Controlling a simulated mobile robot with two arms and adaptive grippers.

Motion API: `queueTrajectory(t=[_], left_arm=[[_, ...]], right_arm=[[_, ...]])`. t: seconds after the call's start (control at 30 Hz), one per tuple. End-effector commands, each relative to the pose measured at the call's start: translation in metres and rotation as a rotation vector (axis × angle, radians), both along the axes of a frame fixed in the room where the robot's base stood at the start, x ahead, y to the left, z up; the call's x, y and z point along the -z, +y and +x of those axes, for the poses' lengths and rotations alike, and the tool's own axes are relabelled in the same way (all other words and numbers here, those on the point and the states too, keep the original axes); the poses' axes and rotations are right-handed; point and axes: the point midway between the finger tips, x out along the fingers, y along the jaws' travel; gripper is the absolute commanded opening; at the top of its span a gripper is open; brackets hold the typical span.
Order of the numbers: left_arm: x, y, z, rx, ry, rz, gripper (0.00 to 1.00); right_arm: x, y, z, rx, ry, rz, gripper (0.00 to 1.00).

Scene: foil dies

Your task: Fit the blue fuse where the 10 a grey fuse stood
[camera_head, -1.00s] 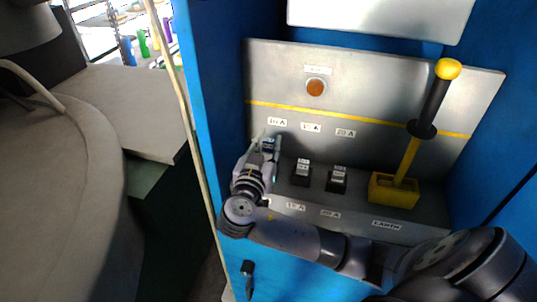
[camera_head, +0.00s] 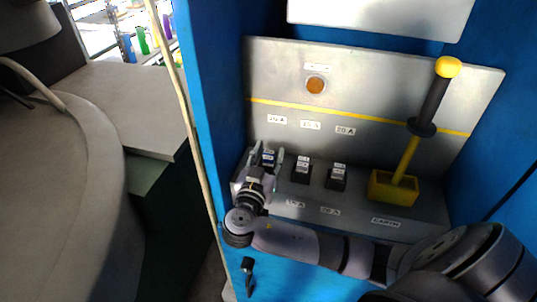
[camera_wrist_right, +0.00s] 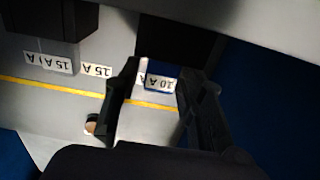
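The blue fuse (camera_head: 269,158), with a white label on top, stands at the left end of the fuse row, below the wall's 10 A label (camera_head: 277,119). My right gripper (camera_head: 267,154) is open, with one finger on each side of the fuse. In the right wrist view, the fuse's blue top with its 10 A label (camera_wrist_right: 160,82) shows between the spread fingers (camera_wrist_right: 155,95), with a gap on the left finger's side. Its lower part is hidden, so I cannot tell how deep it sits. No grey 10 A fuse is visible. My left gripper is not in view.
The 15 A fuse (camera_head: 302,170) and 20 A fuse (camera_head: 337,178) stand to the right. Beyond them, a yellow-and-black lever (camera_head: 410,155) rises from a yellow base. The blue cabinet wall (camera_head: 205,100) is close on the left; an orange lamp (camera_head: 316,85) is above.

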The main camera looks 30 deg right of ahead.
Motion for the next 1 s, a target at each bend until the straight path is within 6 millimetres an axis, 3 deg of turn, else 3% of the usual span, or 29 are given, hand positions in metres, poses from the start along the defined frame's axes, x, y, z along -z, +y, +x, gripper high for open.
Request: queueTrajectory(t=[0.43, 1.0], left_arm=[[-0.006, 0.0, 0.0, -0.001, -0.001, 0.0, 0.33], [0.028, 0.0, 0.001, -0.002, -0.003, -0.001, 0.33]], right_arm=[[-0.005, 0.0, 0.0, 0.0, -0.001, -0.001, 0.43], [0.0, 0.081, -0.069, -0.001, 0.0, 0.004, 0.43]])
